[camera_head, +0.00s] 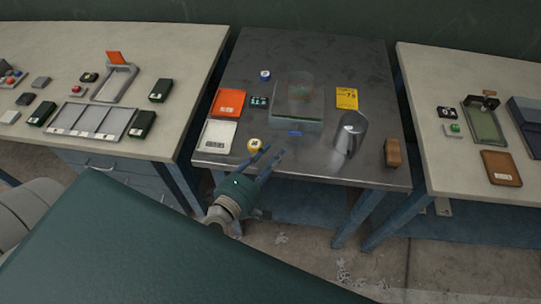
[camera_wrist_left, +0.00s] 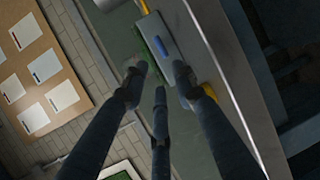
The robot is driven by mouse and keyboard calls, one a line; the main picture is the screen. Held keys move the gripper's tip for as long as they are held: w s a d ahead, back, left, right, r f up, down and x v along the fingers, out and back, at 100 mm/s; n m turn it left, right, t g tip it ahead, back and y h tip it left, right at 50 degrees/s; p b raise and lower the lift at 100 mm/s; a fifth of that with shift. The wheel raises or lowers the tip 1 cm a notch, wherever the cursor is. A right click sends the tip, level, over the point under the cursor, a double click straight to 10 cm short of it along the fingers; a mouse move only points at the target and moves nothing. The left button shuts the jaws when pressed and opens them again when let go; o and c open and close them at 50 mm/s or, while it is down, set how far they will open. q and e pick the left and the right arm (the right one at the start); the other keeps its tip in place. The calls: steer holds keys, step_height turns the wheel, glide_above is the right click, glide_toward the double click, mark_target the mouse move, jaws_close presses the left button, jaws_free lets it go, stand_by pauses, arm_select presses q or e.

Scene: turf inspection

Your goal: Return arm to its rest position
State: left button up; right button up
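My left gripper (camera_head: 268,161) reaches up from the bottom of the head view, over the front edge of the dark metal middle table (camera_head: 295,165). Its fingers are spread with nothing between them. In the left wrist view the fingers of the left gripper (camera_wrist_left: 160,76) are apart and empty. My right gripper does not show.
A clear box (camera_head: 297,118), a metal scoop (camera_head: 350,132), a yellow card (camera_head: 347,98) and a brown block (camera_head: 392,152) stand on the middle table. Light tables (camera_head: 60,50) with small items flank it. Floor shows between table legs.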

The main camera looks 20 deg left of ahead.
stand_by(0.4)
arm_select(q)
steer(key=s+d+f+m+g+h, duration=0.35)
steer(key=s+d+m+g, duration=0.35)
steer(key=m, duration=0.5)
steer(key=s+a+f+m+g+y, duration=0.2)
steer(key=s+a+m+g+y, duration=0.45)
steer(key=s, duration=0.55)
step_height(320, 180, down, 26)
steer(key=s+a+m+h, duration=0.1)
steer(key=s, duration=0.1)
steer(key=s+a+f+b, duration=0.1)
steer(key=s+f, duration=0.8)
steer(key=s+a+f+g, duration=0.1)
steer(key=s+a+f, duration=0.1)
steer(key=s+f, duration=0.6)
steer(key=shift+s+a+f+b, duration=0.3)
steer(key=shift+s+f+b, duration=0.1)
steer(key=shift+f, duration=0.45)
